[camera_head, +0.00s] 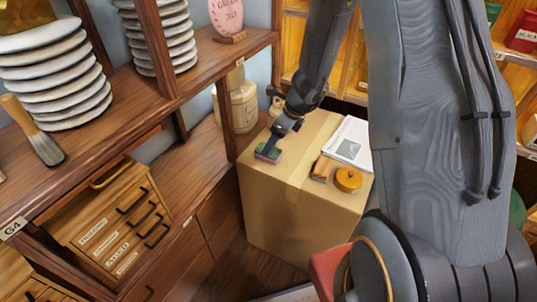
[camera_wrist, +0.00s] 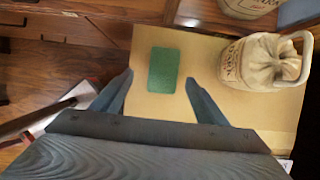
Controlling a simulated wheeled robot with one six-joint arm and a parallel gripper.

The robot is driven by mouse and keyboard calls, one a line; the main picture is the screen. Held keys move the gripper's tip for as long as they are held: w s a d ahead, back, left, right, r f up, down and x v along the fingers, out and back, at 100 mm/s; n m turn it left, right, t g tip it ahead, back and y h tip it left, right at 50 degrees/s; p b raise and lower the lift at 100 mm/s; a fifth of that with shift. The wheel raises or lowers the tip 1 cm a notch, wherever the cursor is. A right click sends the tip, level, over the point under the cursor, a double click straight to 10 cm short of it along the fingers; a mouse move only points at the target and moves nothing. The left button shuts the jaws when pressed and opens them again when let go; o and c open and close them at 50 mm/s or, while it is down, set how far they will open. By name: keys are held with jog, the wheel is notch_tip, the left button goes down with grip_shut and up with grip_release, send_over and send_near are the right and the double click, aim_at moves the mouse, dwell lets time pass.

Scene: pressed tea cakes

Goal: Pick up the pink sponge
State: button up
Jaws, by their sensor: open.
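The pink sponge (camera_head: 267,155) lies on the far left part of a cardboard box top (camera_head: 300,131). Its upper face is green and its pink side shows below. In the wrist view the sponge (camera_wrist: 163,70) shows only its green face, between and slightly beyond my two fingertips. My gripper (camera_head: 274,144) points down over the sponge and is open. In the wrist view my gripper (camera_wrist: 159,77) has a finger on each side of the sponge, with gaps to both. The exact height between fingertips and sponge is hard to tell.
On the box are a wooden block (camera_head: 321,168), a round orange tin (camera_head: 348,180) and a white printed sheet (camera_head: 349,143). A cloth sack (camera_wrist: 262,62) stands close right in the wrist view. Shelves with stacked plates (camera_head: 55,80) and drawers (camera_head: 115,225) fill the left.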

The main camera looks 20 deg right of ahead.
jog(key=shift+w+d+x, duration=0.1)
jog(key=shift+x, duration=1.25)
jog(key=shift+w+d+x, duration=0.1)
jog(key=shift+w+x, duration=0.05)
jog(key=shift+x, duration=1.15)
jog(key=shift+f+b, duration=0.25)
jog(key=shift+b, duration=0.05)
jog(key=c, duration=1.2)
jog(key=shift+r+p, duration=0.4)
jog(key=shift+p, duration=0.1)
notch_tip(320, 180, up, 10)
jog(key=p, duration=0.1)
jog(key=shift+f, duration=0.15)
